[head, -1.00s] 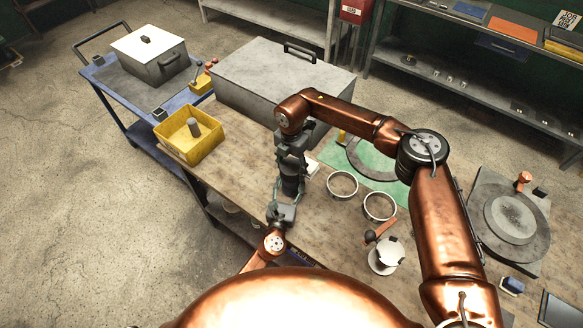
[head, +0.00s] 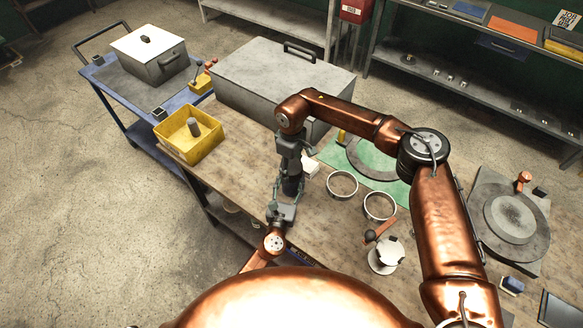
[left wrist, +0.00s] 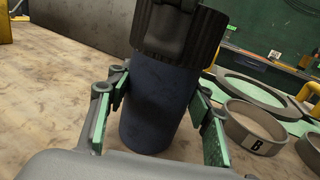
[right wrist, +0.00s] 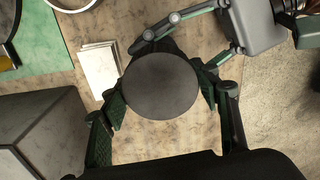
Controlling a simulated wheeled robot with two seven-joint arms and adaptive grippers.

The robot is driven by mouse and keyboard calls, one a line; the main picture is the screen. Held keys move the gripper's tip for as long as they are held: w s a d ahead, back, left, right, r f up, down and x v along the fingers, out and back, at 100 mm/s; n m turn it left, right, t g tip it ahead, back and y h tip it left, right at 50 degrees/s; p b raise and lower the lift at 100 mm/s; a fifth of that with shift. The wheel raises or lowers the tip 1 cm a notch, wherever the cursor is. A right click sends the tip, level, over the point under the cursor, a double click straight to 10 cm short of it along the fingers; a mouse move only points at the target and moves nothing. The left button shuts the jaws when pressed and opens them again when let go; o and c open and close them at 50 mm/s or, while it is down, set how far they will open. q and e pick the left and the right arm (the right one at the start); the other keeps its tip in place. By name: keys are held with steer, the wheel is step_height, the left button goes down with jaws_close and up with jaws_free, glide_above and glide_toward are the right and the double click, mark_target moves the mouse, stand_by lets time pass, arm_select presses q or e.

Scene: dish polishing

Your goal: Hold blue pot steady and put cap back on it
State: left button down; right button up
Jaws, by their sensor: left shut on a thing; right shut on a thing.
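The dark blue pot (left wrist: 155,112) stands on the worktable in the left wrist view, slightly tilted in that picture. Its black ribbed cap (left wrist: 180,32) sits at its top, with no clear gap; whether it is fully seated I cannot tell. My left gripper (left wrist: 160,95) is shut on the pot, a green-padded finger on each side. In the right wrist view the cap's round dark top (right wrist: 162,86) lies between the fingers of my right gripper (right wrist: 162,95), shut on it from above. In the head view the right arm partly hides both.
White blocks (right wrist: 98,68) lie close beside the pot. Two metal rings (head: 342,183) and a white round stand (head: 384,256) are to the right. A large grey lidded box (head: 262,85) stands behind, and a yellow bin (head: 172,137) is at the left corner.

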steer(key=o, duration=0.9)
steer(key=shift+o, duration=0.2)
steer(key=shift+r, duration=2.3)
steer(key=shift+o, duration=0.2)
